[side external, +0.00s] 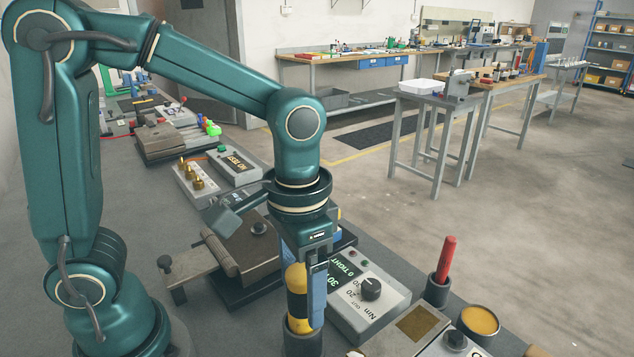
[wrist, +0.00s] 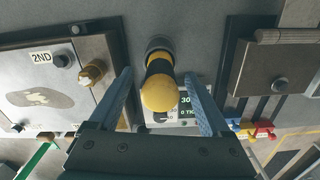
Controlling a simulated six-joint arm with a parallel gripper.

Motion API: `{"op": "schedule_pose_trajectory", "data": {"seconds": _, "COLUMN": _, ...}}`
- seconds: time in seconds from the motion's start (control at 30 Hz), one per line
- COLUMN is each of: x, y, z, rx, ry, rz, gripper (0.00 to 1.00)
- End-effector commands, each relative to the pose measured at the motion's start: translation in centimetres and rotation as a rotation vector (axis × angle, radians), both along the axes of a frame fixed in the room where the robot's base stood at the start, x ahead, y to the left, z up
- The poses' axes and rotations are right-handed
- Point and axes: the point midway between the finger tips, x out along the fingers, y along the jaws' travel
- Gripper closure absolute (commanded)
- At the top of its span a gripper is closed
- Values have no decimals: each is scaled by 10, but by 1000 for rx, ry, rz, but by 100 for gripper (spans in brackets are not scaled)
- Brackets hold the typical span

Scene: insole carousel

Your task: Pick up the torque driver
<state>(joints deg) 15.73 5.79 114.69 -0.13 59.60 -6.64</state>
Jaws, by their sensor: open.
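The torque driver (side external: 296,283) has a yellow and black handle and stands upright in a dark round holder (side external: 303,343). In the wrist view the driver (wrist: 159,92) appears yellow end towards the camera, between the two blue fingers. My gripper (side external: 308,300) points down at the driver. In the wrist view my gripper (wrist: 158,75) is open, with a visible gap on each side of the handle. One blue finger shows beside the handle in the side view; the other is mostly hidden.
A grey torque tester (side external: 365,310) with a green display and black knob stands close to the right. A red-handled tool (side external: 446,260) stands in a cup further right. A brown clamp fixture (side external: 245,250) lies behind to the left. A yellow-topped pot (side external: 479,321) is at the front right.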

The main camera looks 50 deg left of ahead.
Motion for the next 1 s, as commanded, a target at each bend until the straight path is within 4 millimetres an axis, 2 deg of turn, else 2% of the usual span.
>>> {"op": "schedule_pose_trajectory", "data": {"seconds": 0.2, "x": 0, "y": 0, "z": -18, "rx": 0, "ry": 1, "rz": 1, "gripper": 18}}
{"op": "schedule_pose_trajectory", "data": {"seconds": 0.47, "x": 0, "y": 0, "z": -19, "rx": 0, "ry": -2, "rz": 1, "gripper": 18}}
{"op": "schedule_pose_trajectory", "data": {"seconds": 0.57, "x": 0, "y": 0, "z": -19, "rx": 0, "ry": -2, "rz": 1, "gripper": 53}}
{"op": "schedule_pose_trajectory", "data": {"seconds": 0.6, "x": 0, "y": 0, "z": -19, "rx": 0, "ry": -2, "rz": 1, "gripper": 68}}
{"op": "schedule_pose_trajectory", "data": {"seconds": 0.7, "x": 0, "y": 0, "z": -19, "rx": 0, "ry": -2, "rz": 1, "gripper": 100}}
{"op": "schedule_pose_trajectory", "data": {"seconds": 1.0, "x": 1, "y": 0, "z": -17, "rx": -2, "ry": -4, "rz": 1, "gripper": 100}}
